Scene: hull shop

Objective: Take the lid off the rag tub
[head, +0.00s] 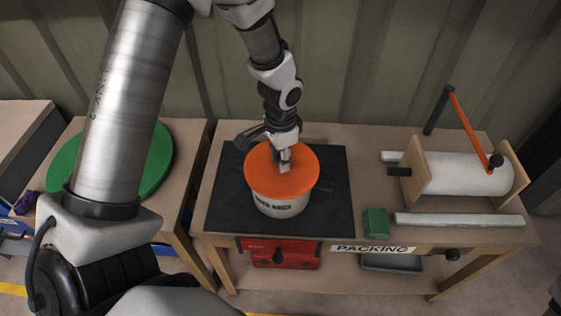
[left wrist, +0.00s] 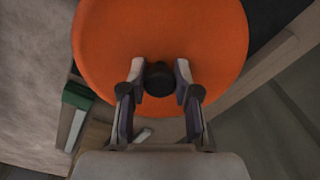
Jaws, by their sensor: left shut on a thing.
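The rag tub (head: 282,206) is a pale round tub with dark lettering, standing on a black mat (head: 335,208) on the packing bench. Its round orange lid (head: 262,180) lies over its top; I cannot tell whether any gap lies between lid and rim. My left gripper (head: 285,167) points down at the lid's middle. In the left wrist view the gripper (left wrist: 160,82) is shut on the lid's dark knob (left wrist: 159,79), one finger on each side, with the orange lid (left wrist: 160,30) filling the upper part. My right gripper is not in view.
A wrapping roll (head: 465,174) with an orange-handled arm stands at the bench's right. A green block (head: 376,222) and a pale bar (head: 455,220) lie near the front edge. A green disc (head: 152,165) lies on the left table. A red box (head: 285,252) sits below.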

